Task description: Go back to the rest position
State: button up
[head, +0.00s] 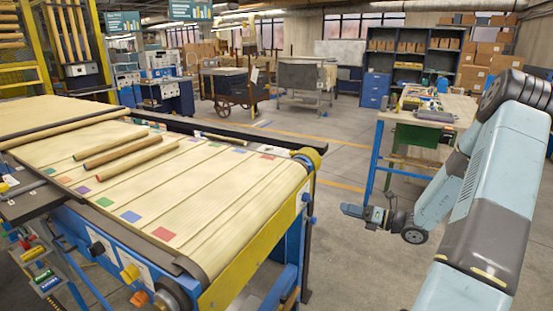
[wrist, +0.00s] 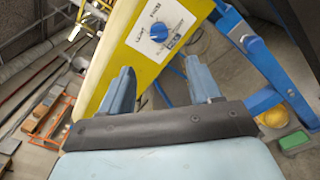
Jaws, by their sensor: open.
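My gripper (head: 350,210) hangs in free air to the right of the conveyor's end in the head view, pointing left. In the wrist view my gripper (wrist: 160,68) has its two blue-grey fingers spread apart with nothing between them. Beyond the fingers is the conveyor's yellow side panel with a white plate and a blue knob (wrist: 158,32). The gripper looks apart from the conveyor. My arm comes in from the right side of the head view.
The conveyor (head: 215,195) carries several turned wood pieces (head: 130,157) and has coloured squares along its belt. A workbench (head: 440,105) with a blue frame stands behind my arm. Grey floor (head: 345,265) lies open between the conveyor and my arm.

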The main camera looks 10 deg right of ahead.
jog(key=s+a+r+n+g+h, duration=0.5)
jog(key=s+a+r+n+g, duration=0.65)
jog(key=n, duration=0.65)
jog(key=s+r+n+t+h, duration=0.7)
jog(key=s+r+n+h, duration=0.2)
jog(key=s+r+n, duration=0.7)
jog(key=shift+s+r+h, duration=0.3)
jog(key=shift+s+r, duration=0.05)
jog(key=shift+s, duration=0.45)
